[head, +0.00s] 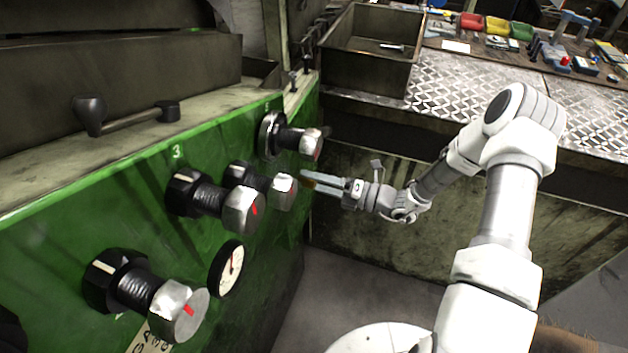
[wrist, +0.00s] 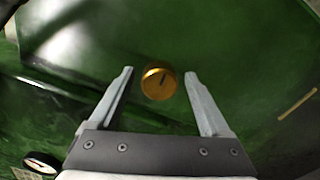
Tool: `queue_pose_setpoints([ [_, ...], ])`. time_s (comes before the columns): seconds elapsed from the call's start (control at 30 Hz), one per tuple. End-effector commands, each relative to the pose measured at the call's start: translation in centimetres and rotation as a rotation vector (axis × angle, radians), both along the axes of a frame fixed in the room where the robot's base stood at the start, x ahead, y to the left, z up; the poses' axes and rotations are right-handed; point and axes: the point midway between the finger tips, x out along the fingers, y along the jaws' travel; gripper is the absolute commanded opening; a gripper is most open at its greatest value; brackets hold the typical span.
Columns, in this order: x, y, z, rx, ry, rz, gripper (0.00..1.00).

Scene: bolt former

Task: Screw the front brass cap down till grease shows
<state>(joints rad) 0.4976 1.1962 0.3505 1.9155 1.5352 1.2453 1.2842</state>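The brass cap (wrist: 158,83) is a small round golden disc with a dark line on its face. In the wrist view it stands against the green panel, between my gripper's two fingers (wrist: 160,73). The fingers are spread, with a visible gap on each side of the cap. I cannot tell how far the tips are from the panel. In the head view my gripper (head: 304,179) points left at the green machine's end, close to it. A small brownish patch shows at the fingertips there, too small to name. No grease is visible on the cap.
The green panel (head: 190,245) carries several black threaded knobs with steel hex ends; one hex end (head: 284,191) is just left of my fingertips. A dial gauge (head: 227,267) sits below. A metal tray (head: 366,75) and tread-plate bench (head: 480,95) lie behind. Open floor is below my gripper.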

Motion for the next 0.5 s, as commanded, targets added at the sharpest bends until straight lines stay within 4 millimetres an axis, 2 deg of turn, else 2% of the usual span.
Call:
queue_pose_setpoints([
  [0.27,0.0,-0.2,0.1,0.001,-0.002,-0.002,0.81],
  [0.37,-0.2,-1.0,0.1,0.000,-0.002,-0.004,0.81],
  [0.5,-1.0,-3.3,0.1,-0.001,-0.001,-0.005,0.81],
])
